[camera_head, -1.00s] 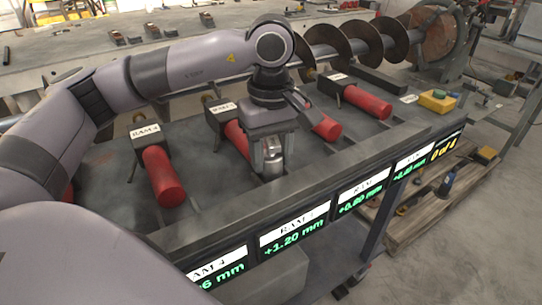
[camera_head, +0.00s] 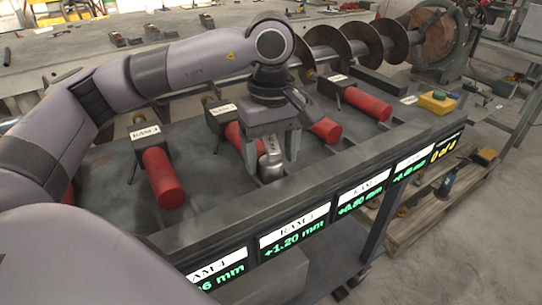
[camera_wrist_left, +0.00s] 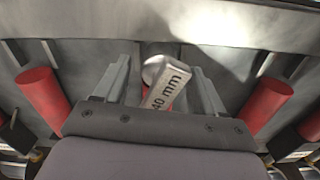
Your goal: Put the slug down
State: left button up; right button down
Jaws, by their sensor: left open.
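The slug (camera_head: 271,166) is a short silver metal piece on the grey bench top, near its front rail. In the left wrist view the slug (camera_wrist_left: 157,69) shows a round metal end and a white label reading "40 mm". My left gripper (camera_head: 271,160) is open, with one finger on each side of the slug and a visible gap to it. Its two fingers also show in the left wrist view (camera_wrist_left: 163,85). The gripper hides part of the slug and the red ram behind it. My right gripper is not in view.
Several red rams with black blocks and labels stand along the bench, including one at left (camera_head: 163,178) and one at right (camera_head: 367,103). A front rail carries green readouts (camera_head: 289,246). A large auger (camera_head: 375,40) lies behind. A yellow box (camera_head: 437,101) sits at the right end.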

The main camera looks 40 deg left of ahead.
pick_arm(q)
notch_tip(320, 180, up, 11)
jog(key=shift+f+p, duration=0.1)
jog(key=shift+p, duration=0.65)
